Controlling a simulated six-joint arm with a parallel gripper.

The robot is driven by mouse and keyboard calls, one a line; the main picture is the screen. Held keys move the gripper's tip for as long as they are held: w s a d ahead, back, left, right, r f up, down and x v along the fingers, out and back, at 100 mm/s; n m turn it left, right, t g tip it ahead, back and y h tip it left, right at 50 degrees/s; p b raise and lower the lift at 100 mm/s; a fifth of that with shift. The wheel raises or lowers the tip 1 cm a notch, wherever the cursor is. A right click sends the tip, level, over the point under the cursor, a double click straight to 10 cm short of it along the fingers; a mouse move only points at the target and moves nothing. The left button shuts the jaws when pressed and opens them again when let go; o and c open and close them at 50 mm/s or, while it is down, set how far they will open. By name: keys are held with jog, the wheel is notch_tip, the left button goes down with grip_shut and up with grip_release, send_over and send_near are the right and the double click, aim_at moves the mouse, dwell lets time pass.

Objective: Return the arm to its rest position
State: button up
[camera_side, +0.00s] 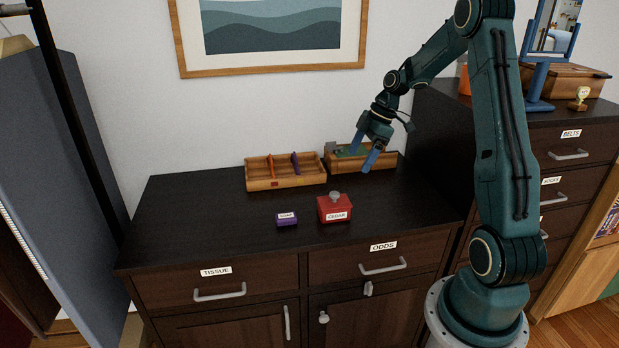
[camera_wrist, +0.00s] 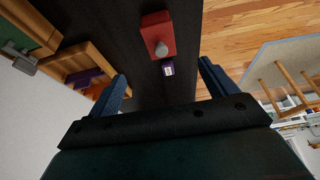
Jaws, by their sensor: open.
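My gripper (camera_side: 368,158) is open and empty, raised above the back right of the dark cabinet top (camera_side: 190,222). Its blue fingers stand in front of a wooden box with green inside (camera_side: 388,164); I cannot tell whether they are clear of it. In the wrist view the two fingers of my gripper (camera_wrist: 166,88) are spread wide with nothing between them.
A red CEDAR box (camera_side: 334,208) with a grey knob and a small purple labelled box (camera_side: 287,220) sit at the middle. A wooden tray with dividers (camera_side: 287,182) stands at the back. A taller dresser (camera_side: 560,135) is at right. The cabinet's left top is clear.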

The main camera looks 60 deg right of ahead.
jog(key=s+a+r+m+h, duration=0.1)
jog(key=s+a+r+m, duration=0.1)
jog(key=a+r, duration=0.55)
jog(key=s+a+r+m+h, duration=0.15)
jog(key=a+r, duration=0.35)
jog(key=a, duration=0.5)
jog(key=s+a+r+m+t, duration=0.1)
jog(key=s+a+m, duration=0.1)
jog(key=s+a, duration=0.3)
jog(key=s+a+m+t, duration=0.1)
jog(key=s+a+m, duration=0.2)
jog(key=s, duration=0.7)
jog(key=shift+a+r+h, duration=0.35)
jog(key=shift+a, duration=0.75)
